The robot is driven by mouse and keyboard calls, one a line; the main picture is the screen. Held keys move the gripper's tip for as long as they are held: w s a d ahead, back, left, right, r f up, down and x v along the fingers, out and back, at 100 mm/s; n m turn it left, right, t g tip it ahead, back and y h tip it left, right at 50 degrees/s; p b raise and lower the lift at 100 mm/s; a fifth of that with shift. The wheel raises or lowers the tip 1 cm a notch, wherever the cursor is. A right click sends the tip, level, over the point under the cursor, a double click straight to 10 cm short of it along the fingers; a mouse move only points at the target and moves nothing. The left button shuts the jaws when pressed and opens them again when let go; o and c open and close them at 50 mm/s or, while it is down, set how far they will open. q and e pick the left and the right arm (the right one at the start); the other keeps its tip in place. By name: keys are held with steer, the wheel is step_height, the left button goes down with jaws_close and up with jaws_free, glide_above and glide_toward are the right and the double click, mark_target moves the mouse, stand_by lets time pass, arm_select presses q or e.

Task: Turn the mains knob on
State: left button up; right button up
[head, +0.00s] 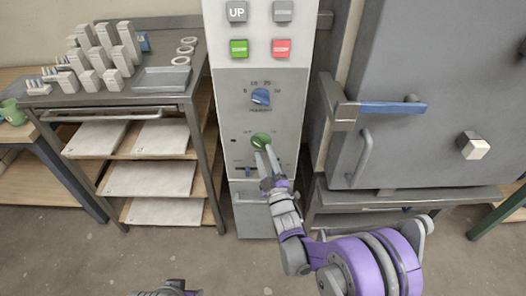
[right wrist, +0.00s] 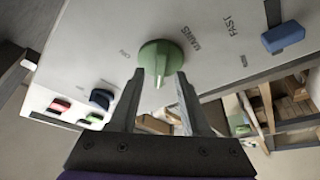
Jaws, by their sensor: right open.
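The green mains knob (head: 261,140) is on the light grey front of the control panel (head: 229,103), below a blue knob. My right gripper (head: 264,157) is open, with its fingertips at the lower edge of the green knob. In the right wrist view the green knob (right wrist: 152,57) lies between and just beyond the tips of my right gripper (right wrist: 161,76). The word MAINS shows beside it. I cannot tell whether the fingers touch it. My left gripper's fingers are not visible; only a piece of my left arm shows at the bottom edge.
The blue knob (head: 261,97), a green button (head: 239,48) and a red button (head: 281,48) sit higher on the panel. A slider (head: 247,170) is below left of the green knob. A metal rack (head: 190,115) stands left, a grey kiln-like cabinet (head: 440,75) right.

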steer(key=shift+x, duration=0.95)
steer(key=shift+c, duration=0.3)
jaws_close()
